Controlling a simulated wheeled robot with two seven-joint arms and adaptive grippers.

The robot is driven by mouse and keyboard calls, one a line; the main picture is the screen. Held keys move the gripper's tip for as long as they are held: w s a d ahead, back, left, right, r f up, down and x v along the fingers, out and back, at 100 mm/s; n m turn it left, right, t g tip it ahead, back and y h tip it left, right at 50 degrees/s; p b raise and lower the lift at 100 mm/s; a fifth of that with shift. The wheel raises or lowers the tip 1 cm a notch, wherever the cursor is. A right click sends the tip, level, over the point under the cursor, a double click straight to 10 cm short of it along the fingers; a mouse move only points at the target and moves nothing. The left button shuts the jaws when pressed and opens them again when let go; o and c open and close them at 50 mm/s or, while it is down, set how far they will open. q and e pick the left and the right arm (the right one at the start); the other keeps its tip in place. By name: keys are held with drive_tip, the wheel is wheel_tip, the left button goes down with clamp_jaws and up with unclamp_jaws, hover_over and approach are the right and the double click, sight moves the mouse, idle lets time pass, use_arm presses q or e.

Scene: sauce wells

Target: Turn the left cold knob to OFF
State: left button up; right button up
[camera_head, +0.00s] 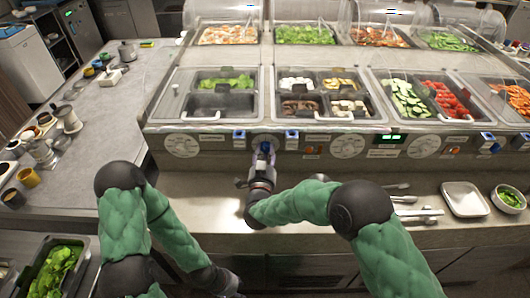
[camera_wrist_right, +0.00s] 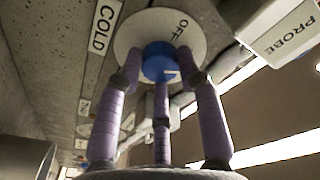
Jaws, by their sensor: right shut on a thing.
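The left cold knob (camera_wrist_right: 158,62) is blue and sits on a round white dial (camera_wrist_right: 135,30) with OFF lettered on it, next to a COLD label (camera_wrist_right: 101,28) in the right wrist view. A short pale mark shows on the knob's face. My right gripper (camera_wrist_right: 160,75) has its purple fingers shut around the knob. In the head view my right gripper (camera_head: 265,152) is at the front panel and hides most of this knob. My left gripper (camera_head: 218,281) is low near the bottom edge, away from the panel, and its fingers are not clear.
Other white dials sit along the panel, one to the left (camera_head: 182,145) and one to the right (camera_head: 348,146). A white PROBE box (camera_wrist_right: 285,30) is close beside the knob. Food wells are above. A white tray (camera_head: 484,212) and utensils lie on the right counter.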

drive_tip(key=n, duration=0.4)
drive_tip(key=r+n, duration=0.1)
drive_tip(key=n, duration=0.1)
drive_tip(key=shift+w+n+t+y+p, duration=0.15)
drive_tip(key=shift+n+t+y+p, duration=0.15)
drive_tip(key=shift+n+t+p, duration=0.1)
drive_tip(key=n+y+p, duration=0.1)
drive_tip(key=n, duration=0.5)
drive_tip(key=shift+n, duration=0.4)
drive_tip(key=o, duration=1.1)
drive_tip(key=shift+c, duration=0.2)
drive_tip(key=shift+o, duration=0.3)
drive_tip(key=shift+a+f, duration=0.1)
drive_tip(key=shift+a, duration=0.05)
drive_tip(key=shift+f, duration=0.2)
